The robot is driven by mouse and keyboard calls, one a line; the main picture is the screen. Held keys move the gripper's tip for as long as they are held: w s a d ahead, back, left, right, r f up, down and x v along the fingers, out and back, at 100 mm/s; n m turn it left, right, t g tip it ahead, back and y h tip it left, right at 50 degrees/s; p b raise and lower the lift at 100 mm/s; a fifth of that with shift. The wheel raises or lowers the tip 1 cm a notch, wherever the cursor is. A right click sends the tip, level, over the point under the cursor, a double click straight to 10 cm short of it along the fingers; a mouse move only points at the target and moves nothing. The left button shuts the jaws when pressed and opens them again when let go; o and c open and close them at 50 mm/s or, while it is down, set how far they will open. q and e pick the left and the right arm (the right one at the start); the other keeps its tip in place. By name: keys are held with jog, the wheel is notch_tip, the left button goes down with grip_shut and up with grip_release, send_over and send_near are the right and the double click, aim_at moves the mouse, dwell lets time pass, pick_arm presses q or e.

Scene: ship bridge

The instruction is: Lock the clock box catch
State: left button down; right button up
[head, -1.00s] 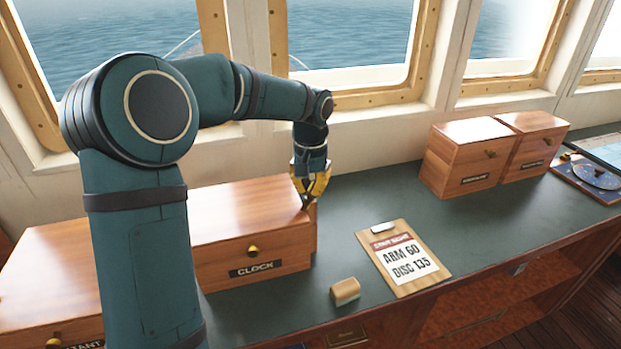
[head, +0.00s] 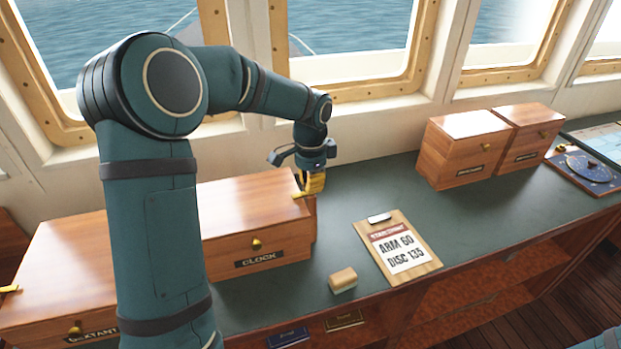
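The clock box (head: 225,228) is a wooden box with a CLOCK label (head: 259,259) and a round brass knob (head: 256,244) on its front. My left gripper (head: 311,186), with yellow fingers, is at the box's right end, by the top edge. A small brass piece (head: 300,195) shows on the lid edge beside the fingers; I cannot tell whether it is the catch or part of a finger. The fingers overlap in this view, so their opening and any contact are unclear. My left arm covers the box's left part. My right gripper is out of view.
The sextant box (head: 60,270) stands to the left, partly behind my arm. A clipboard (head: 397,247) and a small tan block (head: 343,280) lie on the green counter (head: 370,190). Two more wooden boxes (head: 465,150) stand at the right, with a disc instrument (head: 588,168) beyond.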

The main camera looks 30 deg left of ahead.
pick_arm(q)
jog(key=shift+m, duration=0.6)
jog(key=c, duration=1.1)
grip_release()
jog(key=shift+c, duration=0.2)
notch_tip(320, 180, up, 12)
jog(key=shift+f, duration=0.1)
